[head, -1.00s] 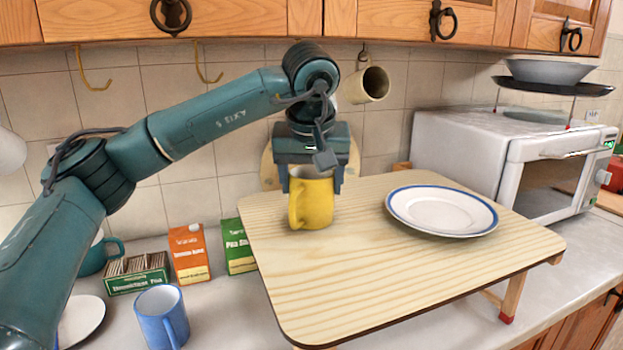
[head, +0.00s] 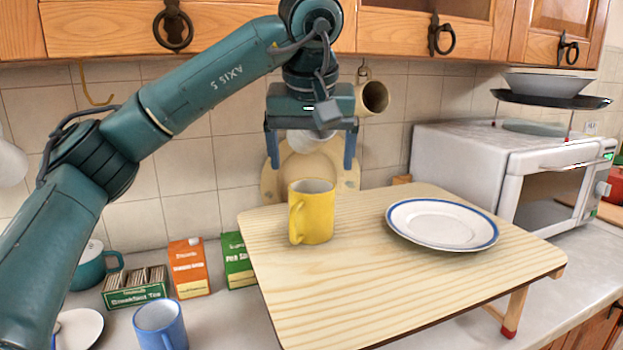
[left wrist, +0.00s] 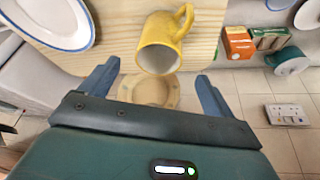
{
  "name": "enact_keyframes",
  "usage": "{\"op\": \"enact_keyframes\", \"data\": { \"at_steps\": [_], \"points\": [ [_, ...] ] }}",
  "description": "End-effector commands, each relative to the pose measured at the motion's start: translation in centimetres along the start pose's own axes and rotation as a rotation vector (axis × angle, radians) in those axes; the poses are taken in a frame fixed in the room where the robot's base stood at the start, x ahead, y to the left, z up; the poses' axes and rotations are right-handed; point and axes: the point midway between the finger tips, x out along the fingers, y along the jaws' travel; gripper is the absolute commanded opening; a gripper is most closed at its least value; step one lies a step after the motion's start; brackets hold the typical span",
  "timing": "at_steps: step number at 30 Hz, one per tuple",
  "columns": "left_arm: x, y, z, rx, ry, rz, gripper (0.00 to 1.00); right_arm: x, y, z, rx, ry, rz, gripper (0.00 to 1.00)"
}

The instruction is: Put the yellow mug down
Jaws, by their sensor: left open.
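The yellow mug (head: 316,215) stands upright on the wooden tray table (head: 330,290), near its back left part, with its handle toward the left front. My left gripper (head: 311,165) is open and empty above and a little behind the mug, clear of it. In the left wrist view the mug (left wrist: 163,42) shows beyond the open fingers (left wrist: 157,85), with nothing between them. My right gripper is not in view.
A blue-rimmed plate (head: 442,222) lies on the tray table to the right of the mug. A blue mug (head: 160,325), tea boxes (head: 188,268) and a teal pot (head: 95,265) stand on the counter at left. A microwave (head: 500,160) is at right. Cabinets (head: 230,30) hang above.

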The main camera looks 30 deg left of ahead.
Motion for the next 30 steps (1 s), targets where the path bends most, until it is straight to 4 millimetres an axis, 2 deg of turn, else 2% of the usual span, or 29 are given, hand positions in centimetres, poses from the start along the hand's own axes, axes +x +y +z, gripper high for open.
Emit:
{"op": "enact_keyframes", "data": {
  "at_steps": [3, 7, 16, 30],
  "points": [
    [-2.3, 0.0, -0.1, 0.000, 0.003, 0.001, 0.89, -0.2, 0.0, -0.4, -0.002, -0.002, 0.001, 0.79],
    [-3.4, 0.0, -0.1, 0.000, 0.001, 0.001, 0.89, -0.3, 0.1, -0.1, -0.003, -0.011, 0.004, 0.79],
    [-3.6, 0.0, 0.0, 0.000, -0.001, 0.000, 0.89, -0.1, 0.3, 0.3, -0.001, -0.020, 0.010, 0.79],
    [-3.6, 0.0, 0.0, 0.001, -0.001, 0.000, 0.89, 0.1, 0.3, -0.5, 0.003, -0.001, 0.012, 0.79]
  ]
}}
